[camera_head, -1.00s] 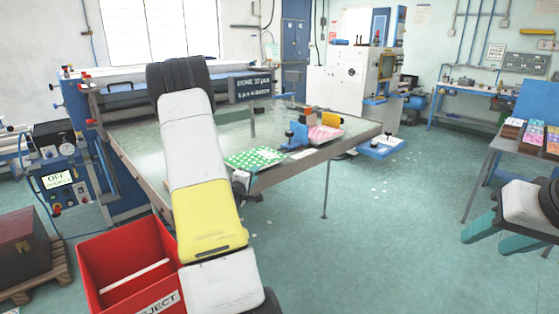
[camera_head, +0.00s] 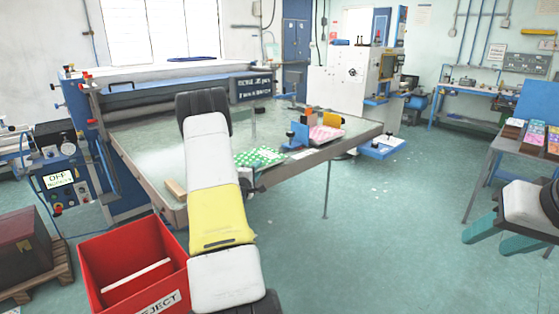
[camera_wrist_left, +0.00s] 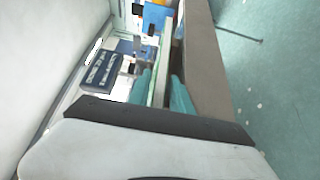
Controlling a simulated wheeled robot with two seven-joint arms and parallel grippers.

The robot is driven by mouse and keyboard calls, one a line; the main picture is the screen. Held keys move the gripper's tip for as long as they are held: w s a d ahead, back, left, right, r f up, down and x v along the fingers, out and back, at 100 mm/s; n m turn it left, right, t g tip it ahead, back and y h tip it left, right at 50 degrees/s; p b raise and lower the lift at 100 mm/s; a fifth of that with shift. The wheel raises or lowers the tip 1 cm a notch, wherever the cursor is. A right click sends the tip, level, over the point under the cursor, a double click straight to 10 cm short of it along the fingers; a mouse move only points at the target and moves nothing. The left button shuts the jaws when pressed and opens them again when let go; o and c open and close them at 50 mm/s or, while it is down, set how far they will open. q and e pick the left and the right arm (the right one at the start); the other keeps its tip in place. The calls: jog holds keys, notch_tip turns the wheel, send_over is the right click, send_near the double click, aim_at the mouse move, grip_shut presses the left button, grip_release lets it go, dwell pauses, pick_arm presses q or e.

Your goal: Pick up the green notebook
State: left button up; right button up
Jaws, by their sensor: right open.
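The green notebook (camera_head: 259,156) with white dots lies near the front edge of the worktable (camera_head: 155,150) in the head view. My left arm covers its left part. My left gripper is mostly hidden behind that arm in the head view. In the left wrist view its two teal fingers (camera_wrist_left: 162,88) stand on either side of a thin pale strip. My right gripper (camera_head: 483,243) is open and empty at the far right, away from the table.
A wooden block (camera_head: 176,189) sits at the table's front left corner. A red reject bin (camera_head: 118,262) stands below. A side table (camera_head: 503,153) with coloured stacks is at right.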

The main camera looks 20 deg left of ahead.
pick_arm(q)
jog(key=shift+w+a, duration=0.15)
jog(key=shift+w, duration=0.65)
grip_shut()
dwell(0.8)
